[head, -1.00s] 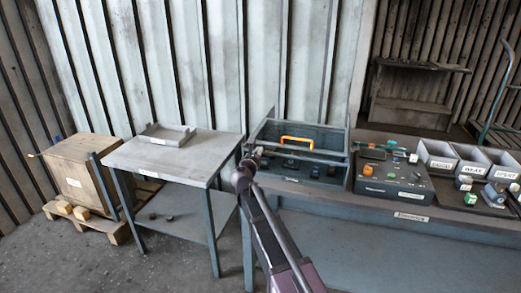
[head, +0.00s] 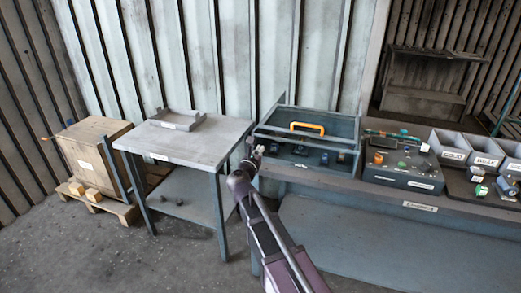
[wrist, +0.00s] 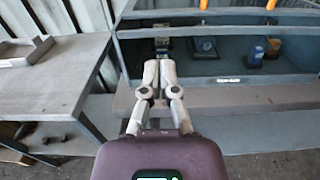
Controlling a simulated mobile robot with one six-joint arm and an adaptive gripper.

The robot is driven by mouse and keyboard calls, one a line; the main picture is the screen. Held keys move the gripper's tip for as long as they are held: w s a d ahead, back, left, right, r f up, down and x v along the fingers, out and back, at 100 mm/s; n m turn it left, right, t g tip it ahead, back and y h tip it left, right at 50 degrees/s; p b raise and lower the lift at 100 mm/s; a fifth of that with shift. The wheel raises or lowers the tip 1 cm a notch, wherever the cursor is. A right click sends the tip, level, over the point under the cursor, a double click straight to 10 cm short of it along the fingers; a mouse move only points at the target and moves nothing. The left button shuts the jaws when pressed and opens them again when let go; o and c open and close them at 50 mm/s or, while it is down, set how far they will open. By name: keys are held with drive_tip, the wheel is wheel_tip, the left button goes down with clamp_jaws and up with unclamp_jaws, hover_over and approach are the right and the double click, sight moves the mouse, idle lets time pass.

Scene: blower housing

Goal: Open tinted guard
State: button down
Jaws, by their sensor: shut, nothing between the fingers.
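The blower housing (head: 345,172) is a blue-grey open-framed box on the long bench. An orange handle (head: 307,128) spans its upper part, and dark tinted panel (head: 330,143) shows around it. How far the guard stands open cannot be told. In the wrist view, the orange handle's two ends (wrist: 203,4) show at the top edge, with the rest cut off. My gripper (wrist: 160,65) is shut and empty, in front of the housing's left part and apart from the handle. In the head view, my gripper (head: 257,151) is at the housing's front left corner.
A grey side table (head: 190,145) with a shallow tray (head: 178,121) stands left of the bench. A control box (head: 403,172) and labelled bins (head: 450,147) stand right of the housing. A wooden crate (head: 92,145) is far left. Small dark parts sit inside the housing.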

drive_tip(key=c, duration=0.7)
unclamp_jaws()
drive_tip(key=shift+d+f, duration=0.1)
drive_tip(key=shift+d, duration=0.1)
drive_tip(key=s+d+f+m+g+h, duration=0.1)
drive_tip(key=s+d+f+m+g, duration=0.45)
drive_tip(key=d+m, duration=0.4)
drive_tip(key=s+d+f+m+g+h, duration=0.1)
drive_tip(key=s+d+f+m+g, duration=0.45)
drive_tip(key=d+m, duration=0.35)
drive_tip(key=s+f+m+g+y, duration=0.2)
drive_tip(key=s+m, duration=0.2)
drive_tip(key=s, duration=0.1)
drive_tip(key=s+f+m+g+y, duration=0.2)
drive_tip(key=s+f+m+y, duration=0.1)
drive_tip(key=s+m, duration=0.2)
drive_tip(key=s+f+m+g+y, duration=0.2)
drive_tip(key=s+m, duration=0.3)
drive_tip(key=s, duration=0.1)
drive_tip(key=shift+f+y, duration=0.25)
drive_tip(key=shift+y, duration=0.05)
drive_tip(key=shift+d, duration=0.1)
